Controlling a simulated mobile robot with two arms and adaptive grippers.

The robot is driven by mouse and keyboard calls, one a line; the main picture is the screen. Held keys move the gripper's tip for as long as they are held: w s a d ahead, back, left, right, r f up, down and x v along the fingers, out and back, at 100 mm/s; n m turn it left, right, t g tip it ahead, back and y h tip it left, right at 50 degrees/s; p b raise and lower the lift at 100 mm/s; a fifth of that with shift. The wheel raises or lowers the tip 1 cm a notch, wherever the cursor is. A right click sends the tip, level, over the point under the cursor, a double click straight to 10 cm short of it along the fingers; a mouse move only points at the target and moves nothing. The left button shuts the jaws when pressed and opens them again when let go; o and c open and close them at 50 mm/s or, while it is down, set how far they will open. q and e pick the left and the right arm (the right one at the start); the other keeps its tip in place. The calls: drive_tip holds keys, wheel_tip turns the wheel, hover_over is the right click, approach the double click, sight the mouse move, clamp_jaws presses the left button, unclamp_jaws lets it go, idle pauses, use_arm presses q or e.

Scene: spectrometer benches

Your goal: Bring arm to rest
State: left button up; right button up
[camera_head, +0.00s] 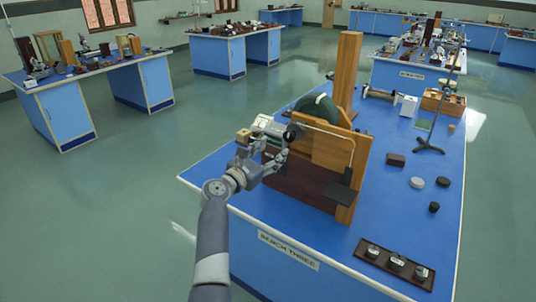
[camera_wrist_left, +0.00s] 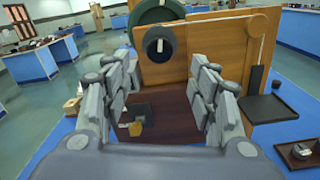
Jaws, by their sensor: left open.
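My left gripper (camera_head: 274,153) is raised over the near left part of the blue bench (camera_head: 235,197), just in front of a wooden apparatus (camera_head: 327,150) with a dark green wheel. In the left wrist view its two grey fingers (camera_wrist_left: 170,100) stand apart with nothing held between them. A dark round knob (camera_wrist_left: 160,44) on the apparatus shows beyond and above the gap. A small dark block with a yellowish part (camera_wrist_left: 135,127) shows below the gap on the dark red-brown base (camera_wrist_left: 170,118). My right gripper is in neither view.
A tall wooden post (camera_head: 347,75) rises behind the wheel. A dark tray with several weights (camera_head: 395,263) lies at the bench's near right. A black-footed stand (camera_head: 428,146), a dark block (camera_head: 395,159) and small discs (camera_head: 416,182) stand on the right. Open floor lies left.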

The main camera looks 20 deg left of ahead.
use_arm(q)
drive_tip(key=shift+s+a, duration=0.15)
drive_tip(key=shift+s, duration=0.4)
drive_tip(key=s+d+f+m+g+y+b, duration=0.1)
drive_tip(key=s+f+m+g, duration=0.2)
drive_tip(key=f, duration=1)
drive_tip(key=s+f+m+g+y, duration=0.15)
drive_tip(key=s+f+m, duration=0.35)
drive_tip(key=f, duration=0.7)
drive_tip(key=s+d+f+m+g+y+b, duration=0.1)
drive_tip(key=s+f+m+g, duration=0.3)
drive_tip(key=f, duration=0.9)
drive_tip(key=s+a+f+m+g, duration=0.25)
drive_tip(key=s+f+m, duration=0.35)
drive_tip(key=s+f, duration=1.25)
drive_tip(key=s+a+f+m+g+y, duration=0.1)
drive_tip(key=s+f+m, duration=0.3)
drive_tip(key=s, duration=0.8)
drive_tip(key=s+a+f+m+g+b, duration=0.1)
drive_tip(key=s+f+m, duration=0.4)
drive_tip(key=s, duration=0.7)
drive_tip(key=s+a+f+m+g+y+b, duration=0.1)
drive_tip(key=s+a+f+m+g, duration=0.1)
drive_tip(key=s, duration=1)
wheel_tip(320, 180, down, 2)
drive_tip(key=m+g, duration=0.1)
drive_tip(key=m, duration=0.2)
drive_tip(key=shift+s+f+y, duration=0.15)
drive_tip(key=shift+s+y, duration=0.2)
drive_tip(key=shift+s, duration=0.05)
